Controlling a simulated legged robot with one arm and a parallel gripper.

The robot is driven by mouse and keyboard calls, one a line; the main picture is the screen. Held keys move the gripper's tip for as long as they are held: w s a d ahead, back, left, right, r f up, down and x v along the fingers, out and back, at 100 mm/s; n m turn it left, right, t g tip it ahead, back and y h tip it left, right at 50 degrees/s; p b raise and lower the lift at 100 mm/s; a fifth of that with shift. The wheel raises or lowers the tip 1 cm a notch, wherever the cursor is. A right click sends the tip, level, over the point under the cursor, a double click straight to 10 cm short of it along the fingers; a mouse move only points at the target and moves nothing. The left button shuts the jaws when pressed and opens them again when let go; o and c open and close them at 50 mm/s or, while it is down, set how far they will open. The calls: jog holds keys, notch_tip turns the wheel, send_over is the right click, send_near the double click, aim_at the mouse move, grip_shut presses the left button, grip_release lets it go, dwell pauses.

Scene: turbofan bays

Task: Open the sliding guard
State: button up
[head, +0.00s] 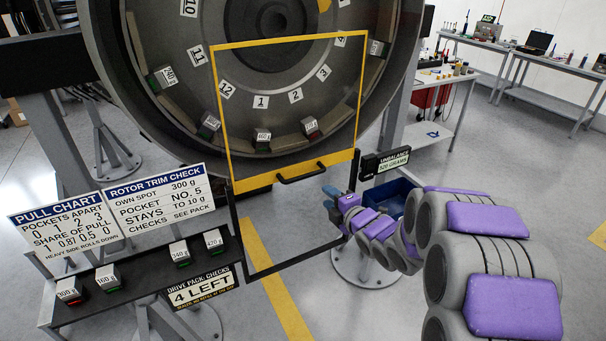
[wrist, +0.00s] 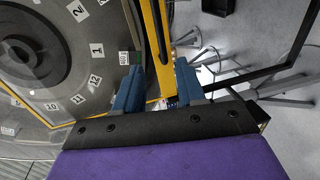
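The sliding guard (head: 287,40) is a yellow-framed clear panel in front of the lower middle of the grey rotor (head: 185,95). Its black bar handle (head: 302,173) is on the bottom yellow rail. A thin black frame (head: 235,235) extends below the guard and looks empty. My gripper (head: 331,198) is right of and slightly below the handle, seemingly apart from it. In the wrist view my gripper (wrist: 158,88) has its two blue fingers apart, with nothing clearly held. A yellow guard edge (wrist: 153,40) runs between and beyond them.
A bench (head: 145,288) at left holds several weight blocks. Two signs (head: 158,204) stand behind it. A small black display (head: 386,162) stands right of the guard, with a blue bin (head: 390,197) below. Tool tables (head: 440,120) stand at back right. Floor at right is partly clear.

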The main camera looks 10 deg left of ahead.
aim_at(303, 178)
jog(key=x, duration=1.7)
jog(key=shift+f, duration=0.1)
jog(key=shift+s, duration=0.1)
grip_shut()
